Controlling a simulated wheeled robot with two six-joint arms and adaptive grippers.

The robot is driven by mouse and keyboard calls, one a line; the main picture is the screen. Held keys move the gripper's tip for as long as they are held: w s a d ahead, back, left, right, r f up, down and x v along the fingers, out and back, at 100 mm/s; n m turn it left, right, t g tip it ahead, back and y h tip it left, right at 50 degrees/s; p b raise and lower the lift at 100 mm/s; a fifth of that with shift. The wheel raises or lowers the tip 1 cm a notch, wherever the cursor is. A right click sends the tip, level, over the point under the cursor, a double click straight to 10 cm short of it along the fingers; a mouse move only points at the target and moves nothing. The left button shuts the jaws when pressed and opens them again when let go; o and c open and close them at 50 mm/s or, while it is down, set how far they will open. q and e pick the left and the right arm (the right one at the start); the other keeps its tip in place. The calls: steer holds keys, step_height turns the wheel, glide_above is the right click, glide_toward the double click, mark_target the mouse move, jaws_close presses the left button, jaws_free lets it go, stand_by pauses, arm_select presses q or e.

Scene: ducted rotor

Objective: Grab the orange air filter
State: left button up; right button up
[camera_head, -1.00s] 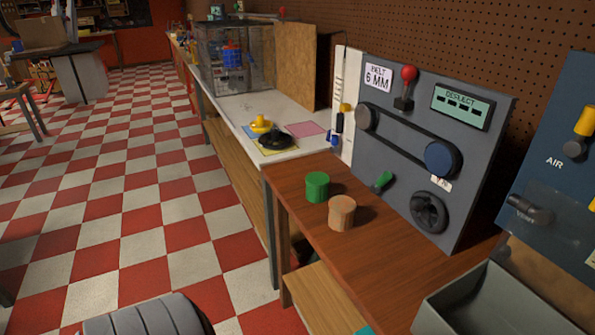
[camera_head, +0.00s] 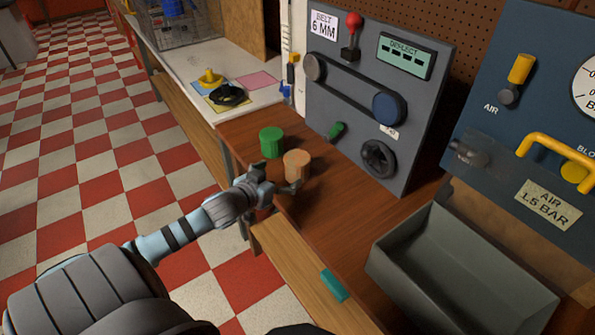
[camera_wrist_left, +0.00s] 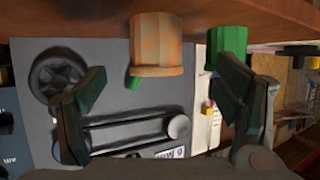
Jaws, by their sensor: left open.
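The orange air filter (camera_head: 297,165) is a short ribbed cylinder standing upright on the brown wooden bench (camera_head: 325,215), near its left edge. A similar green cylinder (camera_head: 271,143) stands just behind and left of it. My left gripper (camera_head: 279,184) is open and empty, just in front of the orange filter and apart from it. In the left wrist view, which is upside down, the orange filter (camera_wrist_left: 158,45) lies between the directions of the two spread fingers, beyond the gripper (camera_wrist_left: 165,95). The green cylinder (camera_wrist_left: 228,42) is partly behind the right-hand finger. My right gripper is not in view.
A grey panel (camera_head: 425,75) with a belt and knobs stands behind the filter. A grey open bin (camera_head: 400,262) is at the right. A white table (camera_head: 200,60) with a black rotor (camera_head: 228,95) lies beyond. Bench surface right of the filter is free.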

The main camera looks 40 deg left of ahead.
mark_target(296, 166)
arm_select(q)
steer(key=x, duration=0.3)
steer(key=b+x, duration=0.1)
steer(key=x, duration=0.2)
steer(key=b+x, duration=0.1)
steer(key=x, duration=0.2)
steer(key=shift+w+d, duration=0.35)
steer(key=shift+s+r, duration=0.1)
steer(key=c, duration=1.3)
steer(key=shift+r, duration=0.1)
